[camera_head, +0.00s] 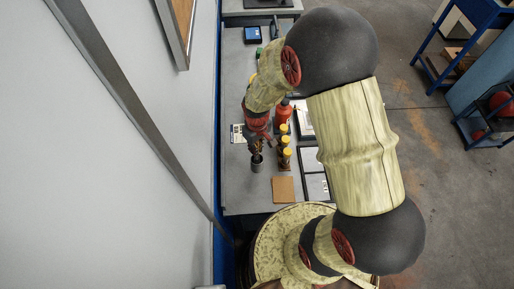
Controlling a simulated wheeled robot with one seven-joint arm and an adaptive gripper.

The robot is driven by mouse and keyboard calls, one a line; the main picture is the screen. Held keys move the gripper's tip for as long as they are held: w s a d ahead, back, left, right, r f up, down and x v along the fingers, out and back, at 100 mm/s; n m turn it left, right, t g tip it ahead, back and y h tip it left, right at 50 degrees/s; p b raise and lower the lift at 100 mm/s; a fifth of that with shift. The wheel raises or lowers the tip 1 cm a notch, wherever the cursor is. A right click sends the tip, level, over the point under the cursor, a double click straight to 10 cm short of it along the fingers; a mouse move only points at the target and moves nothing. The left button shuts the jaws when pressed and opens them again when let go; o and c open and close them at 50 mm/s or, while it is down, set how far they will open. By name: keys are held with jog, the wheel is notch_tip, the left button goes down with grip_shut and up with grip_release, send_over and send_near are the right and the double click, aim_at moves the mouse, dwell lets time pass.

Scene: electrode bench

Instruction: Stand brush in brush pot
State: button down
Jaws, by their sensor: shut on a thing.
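The brush pot (257,166) is a small grey cylinder with a dark opening, standing on the grey bench near its left side. My gripper (258,147) is just above the pot's far rim in the picture and is shut on the brush. The brush is very small here and mostly hidden by the gripper, and its lower end seems close to the pot mouth. I cannot tell whether that end is inside the pot or only above it.
Several yellow-capped bottles (286,152) stand close right of the pot, with a red bottle (283,113) behind them. A brown square (283,189) lies nearer, beside dark-edged flat panels (317,187). A white card (237,133) lies left. The wall (120,150) runs along the bench's left.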

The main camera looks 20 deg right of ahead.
jog(key=c, duration=1.8)
grip_release()
notch_tip(320, 180, up, 12)
